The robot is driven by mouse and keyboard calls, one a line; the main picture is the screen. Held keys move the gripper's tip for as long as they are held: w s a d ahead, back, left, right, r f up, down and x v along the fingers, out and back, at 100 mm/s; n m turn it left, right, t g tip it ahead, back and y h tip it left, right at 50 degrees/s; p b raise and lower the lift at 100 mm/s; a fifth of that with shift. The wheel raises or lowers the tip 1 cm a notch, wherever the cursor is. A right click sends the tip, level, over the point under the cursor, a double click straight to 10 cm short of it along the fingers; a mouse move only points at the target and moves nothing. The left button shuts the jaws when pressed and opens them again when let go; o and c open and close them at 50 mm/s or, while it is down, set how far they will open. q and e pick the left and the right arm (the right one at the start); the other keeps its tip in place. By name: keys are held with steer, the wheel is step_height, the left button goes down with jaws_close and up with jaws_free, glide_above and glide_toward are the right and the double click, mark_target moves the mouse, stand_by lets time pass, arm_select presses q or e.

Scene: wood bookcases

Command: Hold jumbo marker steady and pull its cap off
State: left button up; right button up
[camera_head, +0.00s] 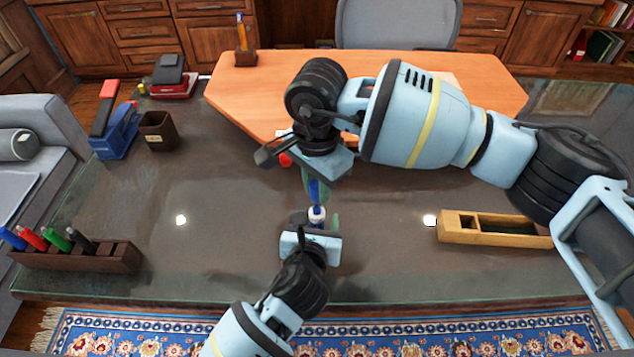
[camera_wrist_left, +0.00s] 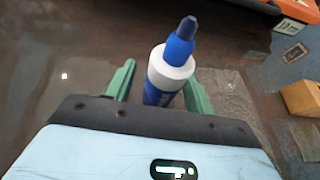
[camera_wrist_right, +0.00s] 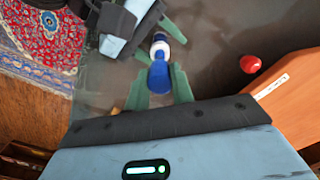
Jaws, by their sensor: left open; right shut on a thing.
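The jumbo marker (camera_head: 317,213) is near the middle of the dark table, with a white band and blue parts. In the left wrist view it (camera_wrist_left: 170,75) rises between my left fingers and ends in a narrower dark blue tip. My right gripper (camera_head: 318,188) comes from above and is shut on the blue cap (camera_wrist_right: 158,78), which lines up with the white band in the right wrist view. I cannot tell whether cap and marker touch. My left gripper (camera_head: 316,222) is open around the marker from the front side.
A rack with several markers (camera_head: 75,255) stands at the left. A wooden box (camera_head: 465,230) lies at the right. A brown cup (camera_head: 158,132) and a blue-red stapler (camera_head: 115,135) sit back left. A red round thing (camera_wrist_right: 250,64) lies near the orange desk part (camera_head: 235,97).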

arm_select(q)
steer(key=v, duration=1.1)
steer(key=shift+s, duration=0.1)
